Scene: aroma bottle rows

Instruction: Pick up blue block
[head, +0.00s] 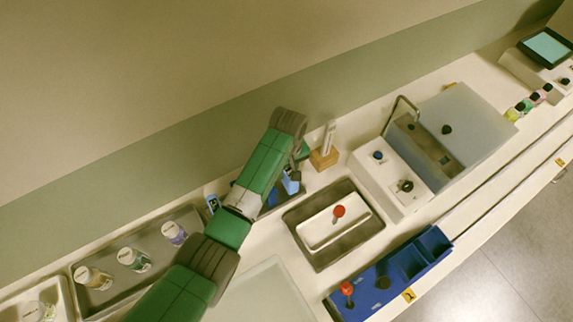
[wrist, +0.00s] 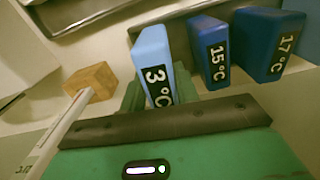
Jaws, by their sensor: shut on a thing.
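My gripper (wrist: 158,92) has its green fingers on either side of a light blue block marked 3°C (wrist: 154,58) and is shut on it. In the head view the light blue block (head: 291,184) shows beside my green arm, which hides much of the gripper. A mid-blue block marked 15°C (wrist: 209,52) and a dark blue block marked 17°C (wrist: 268,42) stand to its right in the wrist view, apart from the fingers. Whether the held block touches the surface below cannot be told.
A wooden block with a white upright piece (head: 323,158) stands close to the gripper. A metal basin with a red-knobbed lid (head: 338,212), a white box with knobs (head: 391,180) and a blue rack (head: 395,280) lie right. A grey tray with bottles (head: 105,295) is left.

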